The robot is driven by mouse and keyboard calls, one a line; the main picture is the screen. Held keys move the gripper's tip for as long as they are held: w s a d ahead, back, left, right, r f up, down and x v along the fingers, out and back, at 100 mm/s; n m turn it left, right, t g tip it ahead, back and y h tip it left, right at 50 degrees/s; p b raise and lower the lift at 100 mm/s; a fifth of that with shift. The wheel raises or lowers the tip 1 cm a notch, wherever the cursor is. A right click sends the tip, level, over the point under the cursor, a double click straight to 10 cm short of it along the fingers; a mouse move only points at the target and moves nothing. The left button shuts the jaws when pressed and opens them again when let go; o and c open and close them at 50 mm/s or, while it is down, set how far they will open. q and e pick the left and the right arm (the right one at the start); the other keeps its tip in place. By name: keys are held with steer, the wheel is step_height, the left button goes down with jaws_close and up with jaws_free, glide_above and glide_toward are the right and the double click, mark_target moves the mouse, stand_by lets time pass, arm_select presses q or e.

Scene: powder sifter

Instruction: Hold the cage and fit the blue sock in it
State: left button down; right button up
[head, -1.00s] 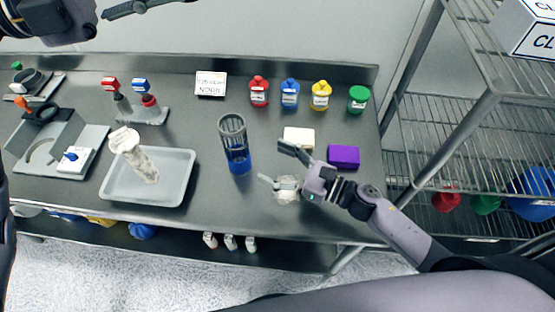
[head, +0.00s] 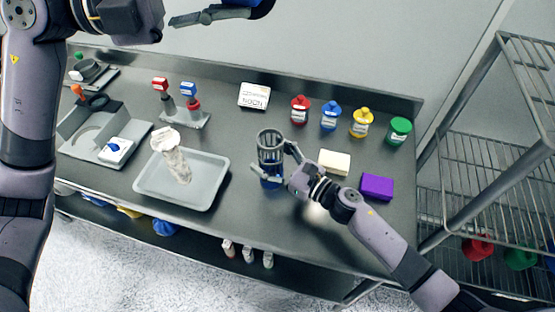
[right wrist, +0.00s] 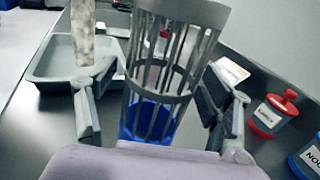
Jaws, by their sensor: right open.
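The cage (head: 270,143), a grey slotted cylinder, stands upright on the steel table with blue (head: 270,181) around its lower end. I cannot tell whether this blue is a base or a sock. My right gripper (head: 275,161) is open, one finger on each side of the cage, with gaps visible in the right wrist view (right wrist: 157,112). My left gripper (head: 212,16) is at the top edge, partly cut off.
A grey tray (head: 212,193) left of the cage holds a dirty whitish cylinder (head: 175,158). Right are a cream block (head: 334,160) and a purple block (head: 377,187). Several colored bottles (head: 330,117) stand behind. A wire rack (head: 485,165) stands to the right.

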mark_target(251, 18)
steer(key=shift+c, duration=0.5)
steer(key=c, duration=1.2)
steer(key=shift+c, duration=0.2)
arm_select(q)
steer(key=w+f+n+y, duration=0.1)
steer(key=n, duration=0.2)
steer(key=w+d+f+n, duration=0.1)
steer(key=w+f+n, duration=0.1)
steer(key=n, duration=0.1)
steer(key=w+d+f+n+y, duration=0.1)
steer(key=w+n, duration=0.1)
steer(key=n, duration=0.1)
steer(key=shift+w+d+f+y, duration=0.2)
steer(key=shift+f+y, duration=0.1)
steer(key=shift+f, duration=0.1)
steer(key=w+f+n, duration=0.4)
steer(key=f+n, duration=0.3)
steer(key=n, duration=0.1)
steer(key=shift+w+d+n+t+y, duration=0.15)
steer(key=shift+d+n+t+y, duration=0.15)
steer(key=shift+d+n+y, duration=0.1)
